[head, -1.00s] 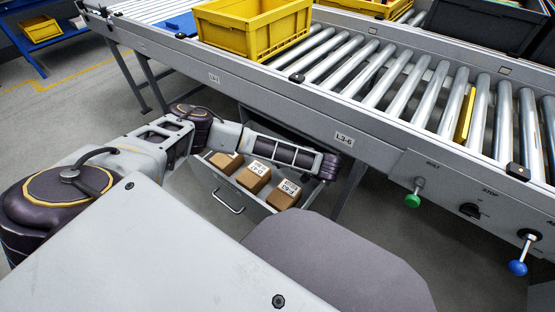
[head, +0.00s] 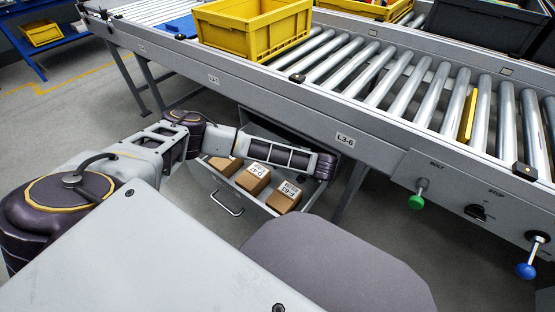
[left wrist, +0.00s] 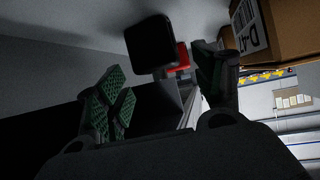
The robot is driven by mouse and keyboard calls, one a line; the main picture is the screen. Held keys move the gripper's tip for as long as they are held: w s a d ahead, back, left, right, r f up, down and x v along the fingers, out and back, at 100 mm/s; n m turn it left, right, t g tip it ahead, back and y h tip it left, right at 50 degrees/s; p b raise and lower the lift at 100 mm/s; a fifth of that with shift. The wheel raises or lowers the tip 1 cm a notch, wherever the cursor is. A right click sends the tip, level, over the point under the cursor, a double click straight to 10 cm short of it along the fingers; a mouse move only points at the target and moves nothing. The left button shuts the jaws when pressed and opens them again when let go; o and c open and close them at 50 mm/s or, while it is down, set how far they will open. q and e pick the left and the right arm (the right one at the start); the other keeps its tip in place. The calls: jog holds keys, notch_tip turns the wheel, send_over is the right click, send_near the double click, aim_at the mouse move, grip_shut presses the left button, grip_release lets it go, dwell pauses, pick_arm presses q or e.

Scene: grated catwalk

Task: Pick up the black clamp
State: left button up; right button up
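In the left wrist view, a dark block with a square black face (left wrist: 151,43) and a red part (left wrist: 180,58) lies ahead of my left gripper (left wrist: 165,95). It looks like the black clamp, but its full shape is in shadow. In the head view my left arm reaches over the open grey drawer (head: 226,199) under the conveyor. Its gripper and the clamp are hidden there. My right gripper is not in view.
Several cardboard boxes (head: 253,178) sit in the drawer; one labelled box (left wrist: 275,30) is close to the right finger. The roller conveyor (head: 330,125) stands directly above the drawer. A yellow crate (head: 255,35) is on it, and a green knob (head: 417,202) hangs at its front.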

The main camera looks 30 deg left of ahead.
pick_arm(q)
jog(key=c, duration=1.1)
jog(key=shift+o, duration=0.2)
jog(key=shift+d+r, duration=0.15)
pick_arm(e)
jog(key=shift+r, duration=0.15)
pick_arm(q)
jog(key=shift+s+d+r+p, duration=0.15)
jog(key=shift+d+r+p, duration=0.55)
jog(key=shift+p, duration=0.35)
jog(key=p+v, duration=0.9)
jog(key=v, duration=0.4)
jog(key=shift+d, duration=0.4)
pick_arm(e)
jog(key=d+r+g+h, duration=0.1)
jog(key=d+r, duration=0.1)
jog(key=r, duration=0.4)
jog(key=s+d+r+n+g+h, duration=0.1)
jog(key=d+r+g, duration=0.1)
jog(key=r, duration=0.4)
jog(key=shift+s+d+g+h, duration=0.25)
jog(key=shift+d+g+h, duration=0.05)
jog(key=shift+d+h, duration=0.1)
pick_arm(q)
jog(key=shift+s, duration=0.1)
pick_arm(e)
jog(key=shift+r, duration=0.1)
